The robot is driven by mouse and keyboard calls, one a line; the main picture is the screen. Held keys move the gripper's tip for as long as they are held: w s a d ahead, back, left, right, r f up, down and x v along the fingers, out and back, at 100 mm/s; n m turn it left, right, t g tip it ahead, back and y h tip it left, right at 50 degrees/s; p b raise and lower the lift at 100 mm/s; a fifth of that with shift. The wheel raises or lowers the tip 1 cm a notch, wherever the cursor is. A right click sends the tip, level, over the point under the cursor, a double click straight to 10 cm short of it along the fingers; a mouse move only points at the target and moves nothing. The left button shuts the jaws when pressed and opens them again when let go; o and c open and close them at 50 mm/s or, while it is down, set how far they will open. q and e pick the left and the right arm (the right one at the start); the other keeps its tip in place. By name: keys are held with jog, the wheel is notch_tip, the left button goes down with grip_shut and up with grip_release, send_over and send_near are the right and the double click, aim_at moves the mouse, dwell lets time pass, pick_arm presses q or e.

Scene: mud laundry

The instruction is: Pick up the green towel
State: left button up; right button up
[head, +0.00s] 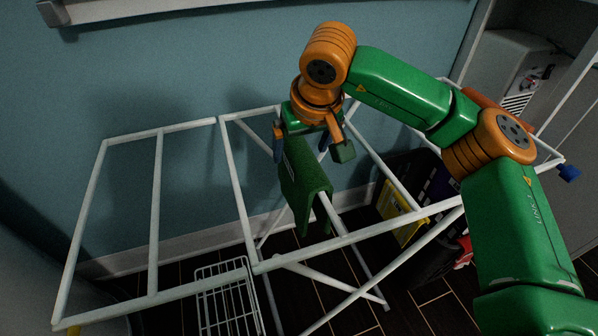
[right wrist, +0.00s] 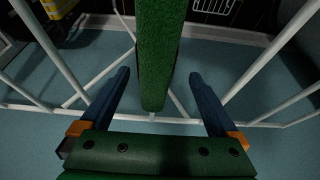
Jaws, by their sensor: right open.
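The green towel (head: 306,184) hangs folded over a white bar of the drying rack (head: 226,185) in the head view. In the right wrist view the towel (right wrist: 161,50) runs as a narrow upright strip between my fingers. My right gripper (head: 314,150) is above the towel's upper end, pointing down. In the right wrist view my right gripper (right wrist: 160,88) is open, with one blue finger on each side of the towel and a visible gap on both sides. My left gripper is not in view.
White rack bars surround my right gripper. A wire basket (head: 228,298) stands on the dark floor below. A yellow box (head: 400,212) and a dark crate (head: 437,190) are under the rack at right. A blue wall (head: 150,70) is behind.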

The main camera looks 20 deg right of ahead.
jog(key=x, duration=0.3)
jog(key=b+x, duration=0.1)
jog(key=shift+d+f, duration=0.3)
jog(key=shift+d, duration=0.05)
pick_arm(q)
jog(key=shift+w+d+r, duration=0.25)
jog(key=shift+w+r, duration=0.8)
pick_arm(e)
jog(key=shift+w, duration=0.1)
jog(key=shift+f, duration=0.2)
grip_shut()
